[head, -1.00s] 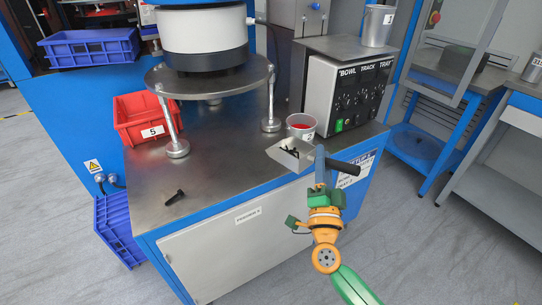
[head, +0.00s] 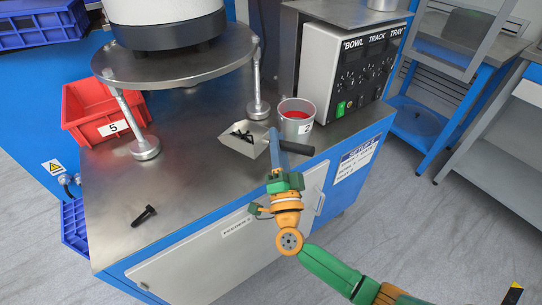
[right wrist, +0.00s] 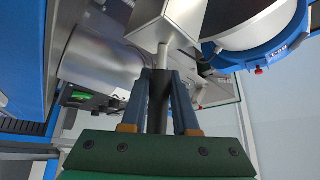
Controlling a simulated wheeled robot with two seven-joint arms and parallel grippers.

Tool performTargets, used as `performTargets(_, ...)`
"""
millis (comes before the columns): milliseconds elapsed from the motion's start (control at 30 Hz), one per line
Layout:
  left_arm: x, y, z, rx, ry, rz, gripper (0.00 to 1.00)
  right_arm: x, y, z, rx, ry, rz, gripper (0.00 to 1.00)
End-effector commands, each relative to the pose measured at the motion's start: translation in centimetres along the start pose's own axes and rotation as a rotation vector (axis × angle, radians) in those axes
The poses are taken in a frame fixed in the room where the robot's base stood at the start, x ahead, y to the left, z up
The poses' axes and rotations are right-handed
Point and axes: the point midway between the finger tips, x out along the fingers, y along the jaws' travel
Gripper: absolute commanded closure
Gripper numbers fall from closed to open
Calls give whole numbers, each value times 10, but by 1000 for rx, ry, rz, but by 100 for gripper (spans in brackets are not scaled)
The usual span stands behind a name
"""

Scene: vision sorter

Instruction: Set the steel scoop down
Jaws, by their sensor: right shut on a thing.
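The steel scoop (head: 232,142) has a shallow pan with several small dark pieces in it and a black handle (head: 302,149). My right gripper (head: 275,137) is shut on the handle. The pan is over the steel worktop (head: 200,190) near its front edge, left of a grey cup. I cannot tell whether it touches the worktop. In the right wrist view, the black handle (right wrist: 159,98) stands between the two fingers (right wrist: 160,110), with the pan (right wrist: 167,14) beyond. My left gripper is not in view.
The grey cup (head: 297,128) with a red inside stands just right of the pan. A metal-legged round platform (head: 175,65) is behind left. A red bin (head: 85,122), a control box (head: 318,75) and a dark bolt (head: 144,215) are also there. The front-middle worktop is clear.

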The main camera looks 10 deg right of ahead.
Motion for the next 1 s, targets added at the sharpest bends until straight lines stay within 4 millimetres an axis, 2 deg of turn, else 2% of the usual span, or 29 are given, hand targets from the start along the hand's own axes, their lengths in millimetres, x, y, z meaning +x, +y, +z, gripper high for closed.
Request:
performTargets(33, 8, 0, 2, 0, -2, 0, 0, -4, 8, 5, 0, 2, -1, 100)
performTargets(267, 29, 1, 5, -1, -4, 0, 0, -17, 39, 25, 0, 1, -2, 100)
performTargets(467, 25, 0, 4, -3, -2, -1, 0, -16, 36, 23, 1, 3, -1, 100)
performTargets(600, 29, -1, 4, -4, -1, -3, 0, -18, 40, 25, 2, 2, -1, 100)
performTargets(633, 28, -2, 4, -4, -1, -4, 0, -18, 40, 25, 1, 1, 0, 66)
performTargets(700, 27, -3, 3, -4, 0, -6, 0, -18, 39, 25, 1, 1, 0, 48)
performTargets(733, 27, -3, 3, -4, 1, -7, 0, -18, 39, 25, 1, 1, 0, 42)
performTargets(1000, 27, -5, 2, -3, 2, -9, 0, -18, 39, 24, 1, 1, 0, 42)
